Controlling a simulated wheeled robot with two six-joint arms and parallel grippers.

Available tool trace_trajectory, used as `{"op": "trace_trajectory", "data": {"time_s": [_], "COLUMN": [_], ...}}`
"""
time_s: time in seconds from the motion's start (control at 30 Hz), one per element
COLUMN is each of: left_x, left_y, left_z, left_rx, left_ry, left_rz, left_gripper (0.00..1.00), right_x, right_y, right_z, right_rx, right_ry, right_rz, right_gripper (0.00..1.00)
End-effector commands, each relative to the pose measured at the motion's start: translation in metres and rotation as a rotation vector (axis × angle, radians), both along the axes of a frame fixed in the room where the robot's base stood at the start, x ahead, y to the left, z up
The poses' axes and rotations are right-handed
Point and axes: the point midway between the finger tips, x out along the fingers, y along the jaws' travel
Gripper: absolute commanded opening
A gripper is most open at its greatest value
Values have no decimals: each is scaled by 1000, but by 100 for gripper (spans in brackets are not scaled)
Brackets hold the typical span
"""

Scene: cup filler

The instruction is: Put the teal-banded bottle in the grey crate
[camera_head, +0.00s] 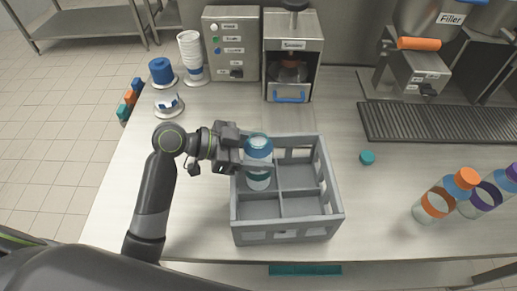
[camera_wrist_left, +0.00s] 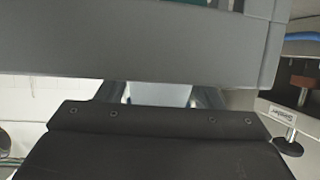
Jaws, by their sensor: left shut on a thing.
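The teal-banded bottle (camera_head: 258,149) stands about upright over the back-left compartment of the grey crate (camera_head: 290,234). Its lower part shows pale below the fingers, inside the crate's outline. I cannot tell whether its base touches the crate floor. My left gripper (camera_head: 256,168) comes in from the left over the crate's left wall and is shut on the bottle. In the left wrist view, a pale surface, likely the bottle (camera_wrist_left: 160,95), shows between the fingers; a broad grey surface fills the top. My right gripper is not in view.
A loose teal cap (camera_head: 367,157) lies right of the crate. An orange-banded bottle (camera_head: 435,203) and a purple-banded bottle (camera_head: 485,197) stand at the right. Stacked white cups (camera_head: 190,50), a blue roll (camera_head: 161,70) and machines line the back. The crate's other compartments look empty.

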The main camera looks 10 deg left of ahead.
Motion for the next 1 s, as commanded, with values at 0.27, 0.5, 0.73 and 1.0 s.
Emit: {"op": "trace_trajectory", "data": {"time_s": [0.27,0.5,0.73,1.0], "left_x": [0,0,0,-1], "left_y": [0,0,0,6], "left_z": [-2,-3,-4,-3], "left_rx": [-2,-1,2,4], "left_ry": [-3,-3,2,-1], "left_rz": [-1,0,2,2], "left_gripper": [63,86,86,86], "right_x": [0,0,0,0], "right_y": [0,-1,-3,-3], "right_z": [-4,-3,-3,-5], "right_rx": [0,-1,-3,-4], "right_ry": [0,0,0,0], "right_rz": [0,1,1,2], "right_gripper": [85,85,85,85]}}
